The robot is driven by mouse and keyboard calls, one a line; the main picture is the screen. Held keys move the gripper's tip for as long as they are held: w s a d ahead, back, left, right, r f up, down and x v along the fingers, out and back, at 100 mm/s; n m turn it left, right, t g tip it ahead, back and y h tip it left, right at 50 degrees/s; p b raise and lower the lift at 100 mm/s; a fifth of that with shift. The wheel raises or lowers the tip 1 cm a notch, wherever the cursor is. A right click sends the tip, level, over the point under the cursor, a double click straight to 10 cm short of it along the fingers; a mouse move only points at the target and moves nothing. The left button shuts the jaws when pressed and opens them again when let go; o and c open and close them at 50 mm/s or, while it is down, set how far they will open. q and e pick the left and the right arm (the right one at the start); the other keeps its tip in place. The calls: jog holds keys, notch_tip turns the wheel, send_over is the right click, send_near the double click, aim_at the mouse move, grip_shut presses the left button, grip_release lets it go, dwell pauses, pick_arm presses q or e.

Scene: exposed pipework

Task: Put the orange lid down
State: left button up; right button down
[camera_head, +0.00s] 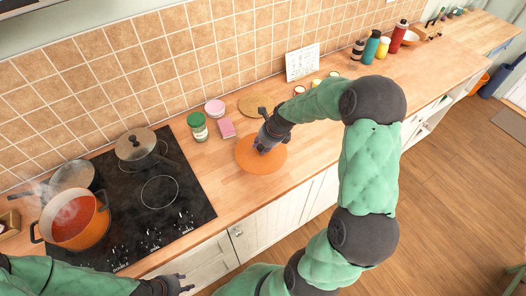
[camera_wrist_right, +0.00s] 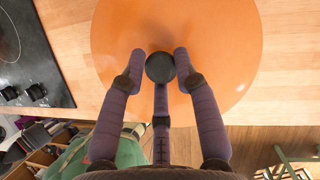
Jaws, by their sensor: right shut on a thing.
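The orange lid (camera_head: 261,164) is at the wooden countertop, right of the stove, near the counter's front edge. I cannot tell whether it rests on the wood or hangs just above it. My right gripper (camera_head: 266,141) is over the lid, shut on its dark round knob (camera_wrist_right: 160,67). In the right wrist view, the fingers close around the knob and the lid's orange disc (camera_wrist_right: 225,45) spreads out beyond them. My left gripper (camera_head: 178,285) is at the bottom of the head view, below the stove, with no object visible in it; its finger opening is unclear.
An orange pot (camera_head: 75,220) of red soup steams on the black stove (camera_head: 160,222), near a lidded pot (camera_head: 141,149). Bare counter lies to the right.

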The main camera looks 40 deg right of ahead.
jog(key=shift+w+d+f, duration=0.35)
jog(key=shift+f, duration=0.2)
jog(key=shift+w+d+f, duration=0.3)
jog(key=shift+d+f, duration=0.05)
jog(key=shift+f, duration=0.15)
jog(key=f, duration=0.1)
jog(key=f+b, duration=0.1)
jog(key=f, duration=0.1)
jog(key=shift+w+d+f, duration=0.15)
jog(key=shift+d+f, duration=0.05)
jog(key=shift+f, duration=0.1)
jog(key=shift+r, duration=0.1)
jog(key=c, duration=0.9)
grip_release()
jog(key=shift+f, duration=0.2)
jog(key=p+v, duration=0.1)
jog(key=v, duration=1.1)
jog(key=shift+a+r+p, duration=0.1)
jog(key=shift+r+p, duration=0.1)
jog(key=shift+p, duration=0.15)
